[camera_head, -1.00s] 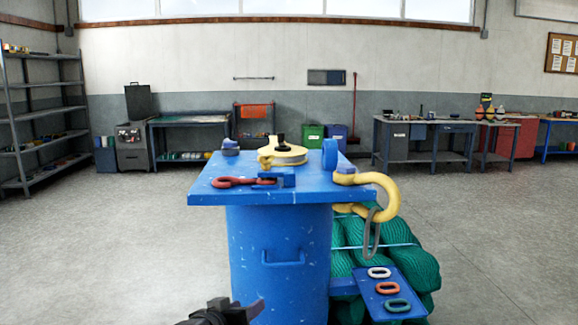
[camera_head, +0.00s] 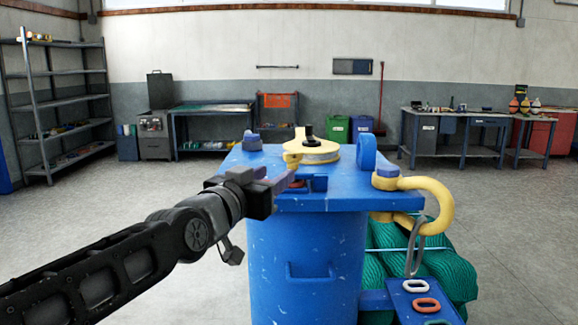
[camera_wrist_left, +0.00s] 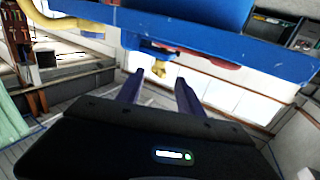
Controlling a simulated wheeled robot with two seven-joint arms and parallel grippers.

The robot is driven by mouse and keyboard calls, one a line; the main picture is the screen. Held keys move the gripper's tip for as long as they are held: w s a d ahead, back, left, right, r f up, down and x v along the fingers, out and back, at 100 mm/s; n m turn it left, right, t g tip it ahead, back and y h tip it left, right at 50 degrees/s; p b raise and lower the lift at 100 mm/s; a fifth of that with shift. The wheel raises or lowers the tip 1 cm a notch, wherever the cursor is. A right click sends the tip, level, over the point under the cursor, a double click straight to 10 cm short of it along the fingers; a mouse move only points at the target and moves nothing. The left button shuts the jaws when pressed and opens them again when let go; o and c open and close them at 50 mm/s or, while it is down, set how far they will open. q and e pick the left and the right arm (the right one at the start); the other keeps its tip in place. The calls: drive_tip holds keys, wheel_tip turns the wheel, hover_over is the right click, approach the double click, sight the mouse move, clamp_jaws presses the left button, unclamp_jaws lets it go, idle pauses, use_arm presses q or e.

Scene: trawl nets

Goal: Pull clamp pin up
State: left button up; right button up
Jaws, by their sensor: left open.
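My left gripper (camera_head: 277,180) is at the near left edge of the blue table top (camera_head: 345,200), with its fingers pointing right and away. In the left wrist view its two purple fingers (camera_wrist_left: 159,88) are apart, with nothing held between them. A small blue clamp block (camera_head: 318,183) stands near the table's front edge, just right of the fingertips; it also shows in the left wrist view (camera_wrist_left: 152,46). A red shackle (camera_head: 298,183) lies beside the block, mostly hidden behind my gripper. I cannot make out the clamp pin clearly. My right gripper is not in view.
A yellow pulley block (camera_head: 322,156) with a black post (camera_head: 309,133) stands behind the clamp. A blue lug (camera_head: 366,153) and a yellow shackle (camera_head: 435,205) are on the right. Green netting (camera_head: 440,270) and a small blue tray (camera_head: 408,303) stand below, right of the blue drum.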

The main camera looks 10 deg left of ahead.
sight(292, 166)
use_arm(q)
drive_tip(key=w, duration=0.2)
drive_tip(key=w+d+p, duration=0.1)
drive_tip(key=w, duration=0.2)
drive_tip(key=w+p, duration=0.1)
drive_tip(key=w, duration=0.1)
drive_tip(key=shift+w+d, duration=0.2)
drive_tip(key=shift+d, duration=0.05)
drive_tip(key=shift+c, duration=0.4)
clamp_jaws()
drive_tip(key=shift+d+f, duration=0.1)
idle(0.6)
